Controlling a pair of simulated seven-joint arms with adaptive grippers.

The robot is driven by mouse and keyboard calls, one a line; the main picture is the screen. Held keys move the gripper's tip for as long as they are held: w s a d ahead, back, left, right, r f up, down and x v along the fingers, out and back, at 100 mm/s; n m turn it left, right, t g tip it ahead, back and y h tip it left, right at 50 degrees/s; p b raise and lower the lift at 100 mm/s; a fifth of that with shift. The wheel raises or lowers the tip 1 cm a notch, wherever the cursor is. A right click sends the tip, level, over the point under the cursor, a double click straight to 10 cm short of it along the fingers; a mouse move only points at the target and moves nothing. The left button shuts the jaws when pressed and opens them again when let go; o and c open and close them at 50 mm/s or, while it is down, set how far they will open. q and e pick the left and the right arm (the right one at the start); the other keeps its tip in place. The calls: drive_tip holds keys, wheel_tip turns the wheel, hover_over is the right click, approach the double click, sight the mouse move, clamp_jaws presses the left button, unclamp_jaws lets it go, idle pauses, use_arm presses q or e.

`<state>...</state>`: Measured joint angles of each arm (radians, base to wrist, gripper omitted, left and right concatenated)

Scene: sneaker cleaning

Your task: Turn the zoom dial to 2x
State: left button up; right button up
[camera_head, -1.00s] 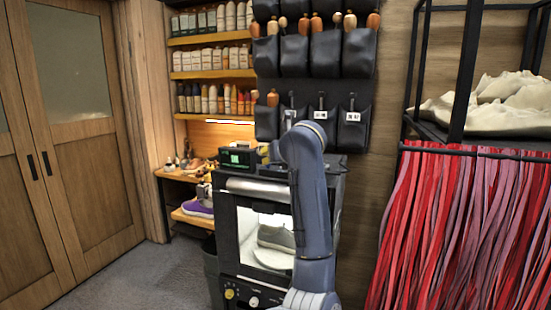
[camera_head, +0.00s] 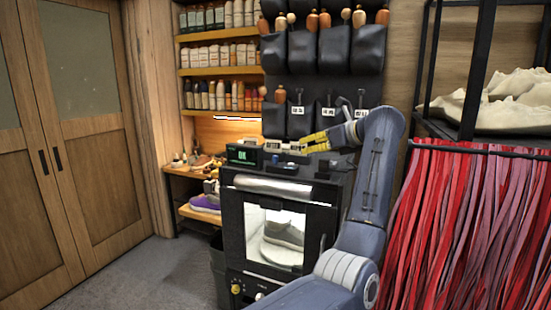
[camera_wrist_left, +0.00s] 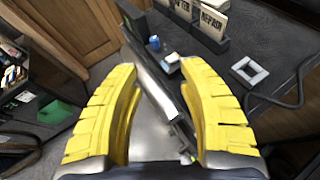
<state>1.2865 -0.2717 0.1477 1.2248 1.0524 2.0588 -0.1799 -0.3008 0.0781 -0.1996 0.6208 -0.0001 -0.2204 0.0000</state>
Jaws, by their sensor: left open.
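My left gripper (camera_head: 304,143) has yellow fingers, which are apart and empty above the top of the black cabinet (camera_head: 335,190). In the left wrist view the open fingers (camera_wrist_left: 158,66) frame the cabinet's top front edge. A small blue knob-like part (camera_wrist_left: 154,43) and a small white block (camera_wrist_left: 170,63) sit beyond the fingertips. The blue part also shows in the head view (camera_head: 275,160). A yellow knob (camera_head: 236,289) is low on the cabinet front, with a pale knob beside it partly behind my arm. I cannot tell which is the zoom dial; no 2x mark is readable.
A box with a green display (camera_head: 243,154) and label cards (camera_wrist_left: 213,20) stand on the cabinet top. A grey shoe (camera_head: 284,232) is inside the lit chamber. Red strips (camera_head: 460,230) hang at right. Tool pouches (camera_head: 308,55) hang behind.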

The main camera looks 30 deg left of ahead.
sight(275, 157)
use_arm(q)
drive_tip(key=shift+n+g, duration=0.5)
drive_tip(key=shift+n, duration=0.4)
drive_tip(key=x, duration=1.7)
drive_tip(key=shift+s+a+f, duration=0.1)
drive_tip(key=shift+s+a, duration=0.05)
drive_tip(key=shift+a, duration=0.2)
drive_tip(key=shift+o, duration=0.3)
clamp_jaws()
